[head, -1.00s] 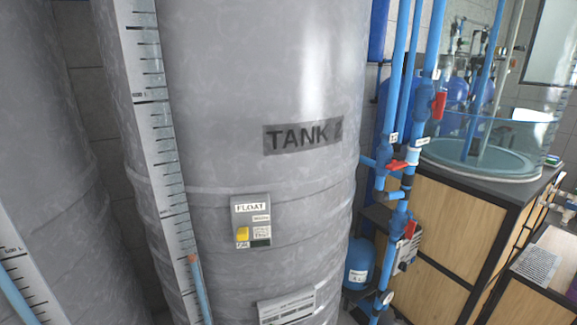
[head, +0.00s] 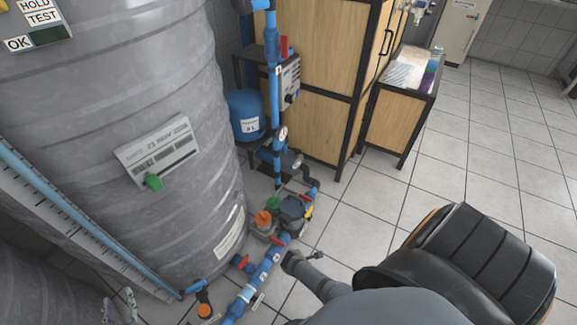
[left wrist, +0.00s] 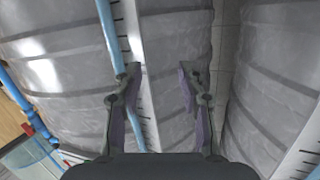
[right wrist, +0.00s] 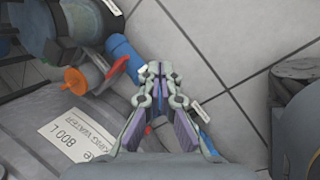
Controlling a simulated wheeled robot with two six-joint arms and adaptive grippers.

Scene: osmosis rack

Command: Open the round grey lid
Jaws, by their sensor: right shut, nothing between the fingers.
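A dark grey, round-topped housing (head: 292,208) sits low on the floor pipework beside the tank, and it is the only likely round grey lid I can pick out. What seems the same housing is at the top left of the right wrist view (right wrist: 62,25); whether its top is loose or seated I cannot tell. My right gripper (right wrist: 160,70) is shut and empty over the floor, apart from the housing. My left gripper (left wrist: 160,78) is open and empty, facing the tank walls; its fingers show at the lower left of the head view (head: 120,304).
A large grey tank (head: 110,95) fills the left. Around the housing are an orange knob (head: 263,217), a red valve handle (head: 240,262) and a blue pipe (head: 245,295). A wooden cabinet (head: 315,60) stands behind. The tiled floor (head: 480,160) at right is open.

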